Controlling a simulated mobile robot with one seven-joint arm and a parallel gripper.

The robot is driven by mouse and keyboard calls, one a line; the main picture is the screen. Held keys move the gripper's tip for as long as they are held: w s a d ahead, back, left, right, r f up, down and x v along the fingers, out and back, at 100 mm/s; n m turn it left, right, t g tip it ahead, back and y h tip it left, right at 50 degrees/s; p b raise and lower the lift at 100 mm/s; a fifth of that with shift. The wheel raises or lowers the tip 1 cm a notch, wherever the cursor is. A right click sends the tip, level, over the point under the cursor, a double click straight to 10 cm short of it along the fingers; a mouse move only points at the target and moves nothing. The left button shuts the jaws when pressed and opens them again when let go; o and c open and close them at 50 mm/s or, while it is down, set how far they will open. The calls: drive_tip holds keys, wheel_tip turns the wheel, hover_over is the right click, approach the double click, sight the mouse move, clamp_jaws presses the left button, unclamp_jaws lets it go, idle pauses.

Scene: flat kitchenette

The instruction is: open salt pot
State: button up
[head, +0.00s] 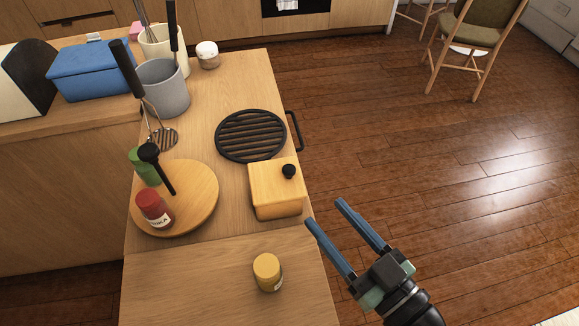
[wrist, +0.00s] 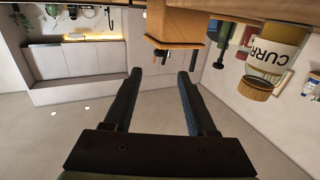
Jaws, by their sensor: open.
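The salt pot appears to be the light wooden box (head: 275,197) with a small black knob (head: 289,171) on its lid. It stands upright near the right edge of the counter, and its lid looks shut. My gripper (head: 325,212) is open and empty, just right of and in front of the box, beyond the counter edge. In the wrist view, which looks upside down, the box (wrist: 180,20) is at the top, ahead of my open fingers (wrist: 160,74). The fingers do not appear to touch it.
A yellow-lidded curry jar (head: 267,272) stands in front of the box. A round wooden board (head: 205,200) with a red jar (head: 154,208) and a green jar is to its left. A black trivet (head: 250,136) lies behind. Open floor is on the right.

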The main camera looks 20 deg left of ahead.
sight(293, 174)
drive_tip(key=p+x, duration=0.2)
drive_tip(key=x, duration=1)
drive_tip(key=shift+r, duration=0.1)
clamp_jaws()
idle(1.0)
